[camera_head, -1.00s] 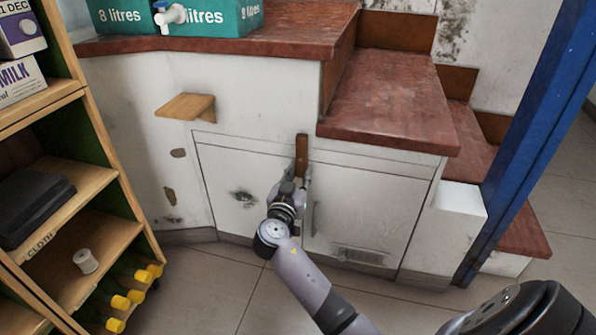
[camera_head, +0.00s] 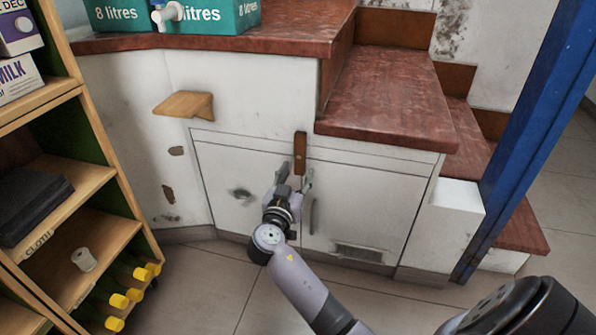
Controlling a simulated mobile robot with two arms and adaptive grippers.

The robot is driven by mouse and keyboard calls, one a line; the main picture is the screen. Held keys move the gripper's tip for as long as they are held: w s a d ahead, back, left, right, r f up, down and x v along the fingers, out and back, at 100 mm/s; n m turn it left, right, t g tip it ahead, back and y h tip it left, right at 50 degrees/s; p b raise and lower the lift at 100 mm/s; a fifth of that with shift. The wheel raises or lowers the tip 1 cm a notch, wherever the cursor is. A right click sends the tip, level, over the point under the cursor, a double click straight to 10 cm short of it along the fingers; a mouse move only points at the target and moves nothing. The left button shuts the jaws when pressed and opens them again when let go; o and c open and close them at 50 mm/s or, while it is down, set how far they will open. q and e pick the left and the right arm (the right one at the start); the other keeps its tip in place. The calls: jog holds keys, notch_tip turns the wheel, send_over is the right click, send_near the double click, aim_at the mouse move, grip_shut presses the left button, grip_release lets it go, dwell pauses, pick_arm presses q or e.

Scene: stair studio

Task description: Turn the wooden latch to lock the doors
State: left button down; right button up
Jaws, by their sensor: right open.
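The wooden latch (camera_head: 300,153) is a narrow brown strip standing upright at the top of the seam between the two doors. The left door (camera_head: 238,190) and the right door (camera_head: 372,208) are white and look closed. My right gripper (camera_head: 296,176) is open, just below the latch, with its fingers spread to either side of the seam. My left gripper is out of view.
A wooden shelf unit (camera_head: 106,150) stands at the left. A small wooden ledge (camera_head: 184,105) sticks out of the wall left of the doors. Red-brown steps (camera_head: 392,100) rise at the right, beside a blue post (camera_head: 528,130). The tiled floor before the doors is clear.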

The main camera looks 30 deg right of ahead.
jog(key=v, duration=1)
